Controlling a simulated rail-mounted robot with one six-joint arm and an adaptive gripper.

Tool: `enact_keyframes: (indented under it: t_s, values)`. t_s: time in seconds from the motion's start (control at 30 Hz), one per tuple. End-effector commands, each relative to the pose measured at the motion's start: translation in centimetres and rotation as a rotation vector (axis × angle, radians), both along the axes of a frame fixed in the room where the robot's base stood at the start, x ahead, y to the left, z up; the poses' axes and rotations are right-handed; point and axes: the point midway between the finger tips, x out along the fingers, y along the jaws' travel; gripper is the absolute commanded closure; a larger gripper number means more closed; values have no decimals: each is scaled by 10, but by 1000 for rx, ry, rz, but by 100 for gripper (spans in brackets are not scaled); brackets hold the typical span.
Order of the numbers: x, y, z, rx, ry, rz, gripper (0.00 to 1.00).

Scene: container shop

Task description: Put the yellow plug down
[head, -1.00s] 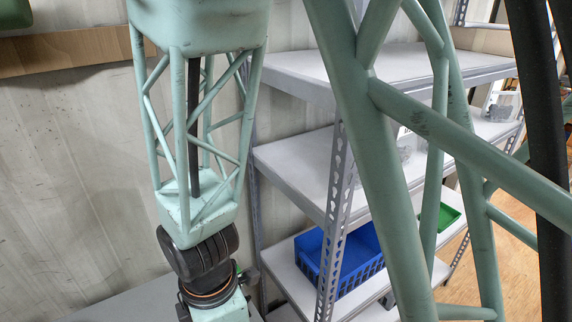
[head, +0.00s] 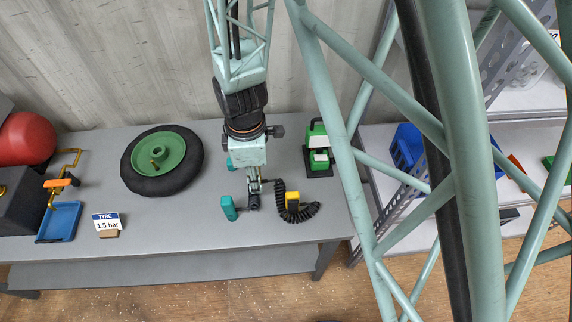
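The yellow plug (head: 292,201) is a small yellow block beside a black coiled hose (head: 301,214). It appears to be on the grey bench (head: 200,228), but I cannot tell whether it touches the top. My gripper (head: 254,197) points down over the bench, just left of the plug, with a visible gap between them. A dark part shows at its fingertips. A small teal piece (head: 229,208) is at its lower left. The fingers are too small to show whether they are open or shut, or hold anything.
A green-rimmed wheel (head: 188,165) lies left of my gripper. A green and black device (head: 317,148) stands behind the plug. A sign reading "TYRE 1.5 bar" (head: 106,222), a blue tray (head: 62,222) and a red tank (head: 27,138) are farther left. Shelves (head: 531,147) stand at right.

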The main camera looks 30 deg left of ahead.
Motion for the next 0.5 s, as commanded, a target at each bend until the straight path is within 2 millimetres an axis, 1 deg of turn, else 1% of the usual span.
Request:
enact_keyframes:
  t_s: [0.03,0.1,0.2,0.5]
  values:
    - [-1,5,-6,-1,1,3,97]
    - [-2,9,-10,-1,0,4,97]
    - [-2,14,-14,0,0,5,97]
    - [-2,15,-15,0,0,5,97]
